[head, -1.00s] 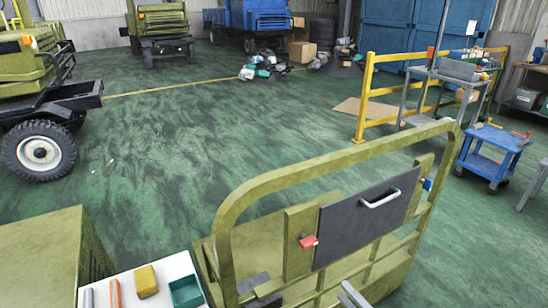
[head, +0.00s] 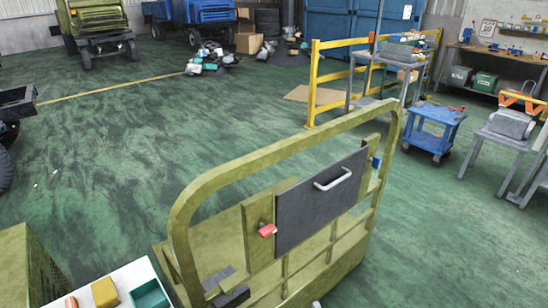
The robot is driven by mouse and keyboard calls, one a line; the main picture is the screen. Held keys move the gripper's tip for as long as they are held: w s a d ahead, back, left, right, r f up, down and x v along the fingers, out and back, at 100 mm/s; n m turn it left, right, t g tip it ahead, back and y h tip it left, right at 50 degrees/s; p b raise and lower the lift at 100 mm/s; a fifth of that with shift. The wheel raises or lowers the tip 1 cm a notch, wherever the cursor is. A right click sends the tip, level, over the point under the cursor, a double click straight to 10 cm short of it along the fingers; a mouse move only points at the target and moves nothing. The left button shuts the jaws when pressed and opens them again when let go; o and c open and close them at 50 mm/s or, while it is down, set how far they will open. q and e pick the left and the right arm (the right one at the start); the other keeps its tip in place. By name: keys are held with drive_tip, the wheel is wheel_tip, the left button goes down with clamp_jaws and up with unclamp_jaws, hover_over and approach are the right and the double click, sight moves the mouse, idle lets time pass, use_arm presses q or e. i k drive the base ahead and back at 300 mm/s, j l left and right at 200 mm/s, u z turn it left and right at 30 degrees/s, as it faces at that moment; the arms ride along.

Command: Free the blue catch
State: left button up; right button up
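The blue catch (head: 376,163) sits at the right edge of a dark grey panel (head: 312,212) on an olive green chassis frame (head: 183,222). A red catch (head: 267,230) is at the panel's left edge. The panel stands upright and has a pale handle (head: 333,179). Both catches appear to lie against the panel's edges. A small grey tip at the bottom edge, perhaps of my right gripper (head: 316,304), is well below the blue catch and apart from it. Its fingers are mostly cut off. My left gripper is not in view.
A white tray (head: 125,281) with a yellow block (head: 105,292) and a teal bin (head: 149,297) is at lower left. A blue cart (head: 433,128), yellow railing (head: 314,85) and grey table stand behind at right.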

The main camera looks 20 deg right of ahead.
sight(376, 162)
drive_tip(key=z, duration=1)
drive_tip(key=l+u, duration=0.1)
drive_tip(key=k+l, duration=0.15)
drive_tip(key=l, duration=0.15)
drive_tip(key=u, duration=0.05)
